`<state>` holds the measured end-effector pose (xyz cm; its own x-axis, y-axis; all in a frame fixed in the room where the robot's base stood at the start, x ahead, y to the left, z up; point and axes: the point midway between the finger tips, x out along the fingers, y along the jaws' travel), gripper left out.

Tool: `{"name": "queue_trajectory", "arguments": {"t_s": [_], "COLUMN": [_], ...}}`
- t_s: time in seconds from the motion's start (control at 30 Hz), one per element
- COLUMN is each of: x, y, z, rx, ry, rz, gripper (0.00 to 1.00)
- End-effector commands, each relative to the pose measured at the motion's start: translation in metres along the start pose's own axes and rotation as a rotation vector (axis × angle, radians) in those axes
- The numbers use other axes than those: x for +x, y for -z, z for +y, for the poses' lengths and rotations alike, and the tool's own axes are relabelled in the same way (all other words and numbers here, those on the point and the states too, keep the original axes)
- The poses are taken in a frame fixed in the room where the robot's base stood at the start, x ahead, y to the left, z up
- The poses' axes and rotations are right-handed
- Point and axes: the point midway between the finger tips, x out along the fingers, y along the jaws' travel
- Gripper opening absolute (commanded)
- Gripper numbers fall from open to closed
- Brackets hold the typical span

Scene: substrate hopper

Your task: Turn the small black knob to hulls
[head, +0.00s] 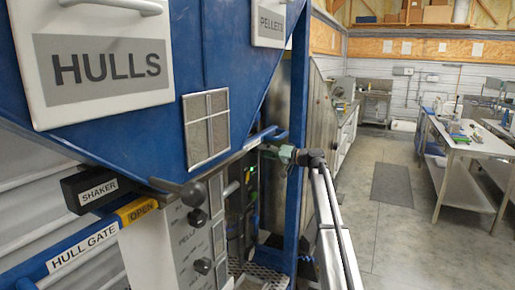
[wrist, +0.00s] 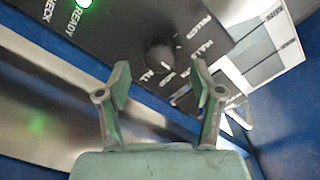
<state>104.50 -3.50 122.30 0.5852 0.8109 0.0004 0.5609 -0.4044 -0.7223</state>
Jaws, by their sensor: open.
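The small black knob (wrist: 159,55) sits on a dark panel in the wrist view, with small labels around it. PELLETS and HULLS read to its right, and ALL is just below it on the left. Which label the knob points to is too blurred to tell. My green gripper (wrist: 159,78) is open and empty; its fingertips are spread to either side just below the knob in the picture, apart from it. In the head view my gripper (head: 284,154) is beside the blue frame post; the small knob cannot be made out there.
A green READY light (wrist: 86,3) is lit on the panel. Larger black knobs (head: 197,217) are on a pale panel under the blue hopper (head: 150,110). The blue HULL GATE bar (head: 85,253) and SHAKER box (head: 90,191) jut out at left.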

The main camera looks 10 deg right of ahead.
Motion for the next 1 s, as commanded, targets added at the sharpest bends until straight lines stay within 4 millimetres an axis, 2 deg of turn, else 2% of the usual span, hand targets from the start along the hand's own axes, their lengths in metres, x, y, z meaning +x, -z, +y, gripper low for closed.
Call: {"name": "queue_trajectory", "arguments": {"t_s": [0.1, 0.3, 0.67, 0.77, 0.83, 0.87, 1.0], "x": [0.019, 0.036, 0.040, 0.040, 0.040, 0.040, 0.040], "y": [0.002, 0.001, 0.000, 0.000, 0.000, 0.000, 0.000], "z": [-0.001, 0.000, 0.001, 0.001, 0.001, 0.001, 0.001], "rx": [0.000, 0.000, 0.000, 0.000, 0.000, 0.000, -0.001], "ry": [0.000, -0.001, -0.001, -0.001, -0.001, -0.001, -0.001], "rz": [0.000, 0.000, 0.000, 0.000, 0.000, 0.000, 0.001], "gripper": [0.66, 0.66, 0.66, 0.34, 0.09, 0.06, 0.06]}}
